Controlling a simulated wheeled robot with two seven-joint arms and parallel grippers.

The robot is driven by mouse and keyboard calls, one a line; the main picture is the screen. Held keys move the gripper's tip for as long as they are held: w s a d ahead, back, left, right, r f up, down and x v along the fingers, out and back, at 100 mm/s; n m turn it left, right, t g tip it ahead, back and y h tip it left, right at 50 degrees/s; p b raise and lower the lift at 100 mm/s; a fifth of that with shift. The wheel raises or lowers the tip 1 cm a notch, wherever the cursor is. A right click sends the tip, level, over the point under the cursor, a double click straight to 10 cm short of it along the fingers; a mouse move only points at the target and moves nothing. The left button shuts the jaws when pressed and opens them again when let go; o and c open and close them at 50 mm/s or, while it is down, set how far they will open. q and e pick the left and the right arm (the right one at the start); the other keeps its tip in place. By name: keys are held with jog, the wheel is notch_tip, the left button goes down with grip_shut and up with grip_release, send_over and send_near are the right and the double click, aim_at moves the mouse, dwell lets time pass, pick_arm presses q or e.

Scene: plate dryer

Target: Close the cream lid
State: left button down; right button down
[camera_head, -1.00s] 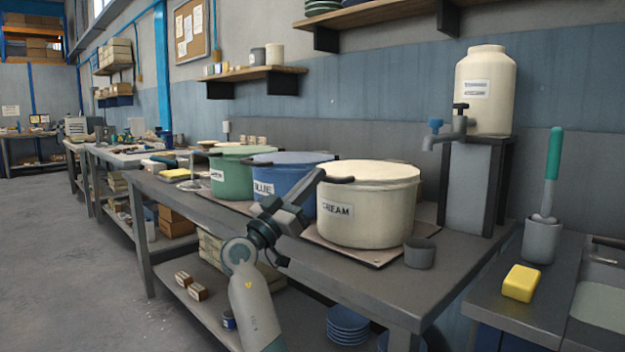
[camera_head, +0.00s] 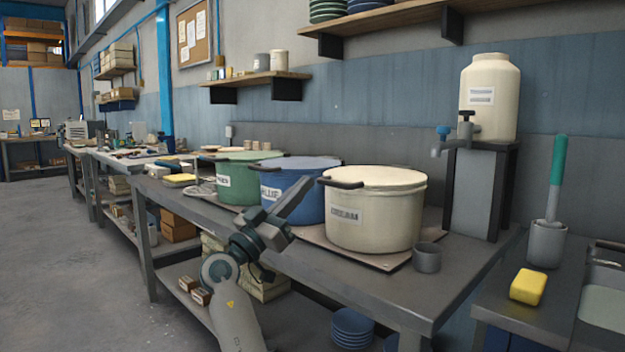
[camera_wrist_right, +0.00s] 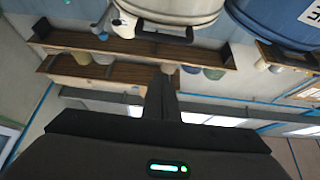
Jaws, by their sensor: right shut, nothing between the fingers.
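The cream pot (camera_head: 372,225) stands on a board on the bench. Its pale lid (camera_head: 380,177) lies flat across the top and looks down on the rim; any small gap cannot be made out. A dark handle (camera_head: 343,184) sticks out at the pot's upper left. My right gripper (camera_head: 306,187) is shut and empty, its tip just left of this handle and in front of the blue pot. In the right wrist view my shut fingers (camera_wrist_right: 162,90) point toward the cream pot (camera_wrist_right: 180,10) and its dark handle (camera_wrist_right: 165,36), apart from them in the picture. My left gripper is not in view.
The blue pot (camera_head: 292,205) and green pot (camera_head: 238,188) stand left of the cream one. A grey cup (camera_head: 427,258) is close at its right front. A water dispenser (camera_head: 488,100) stands behind right. Space above the cream pot is clear.

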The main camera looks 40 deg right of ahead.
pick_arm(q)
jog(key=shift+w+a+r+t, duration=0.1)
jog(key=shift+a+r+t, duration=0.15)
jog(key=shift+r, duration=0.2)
pick_arm(e)
jog(key=v, duration=0.2)
jog(key=shift+a+f, duration=0.15)
jog(key=shift+a, duration=0.15)
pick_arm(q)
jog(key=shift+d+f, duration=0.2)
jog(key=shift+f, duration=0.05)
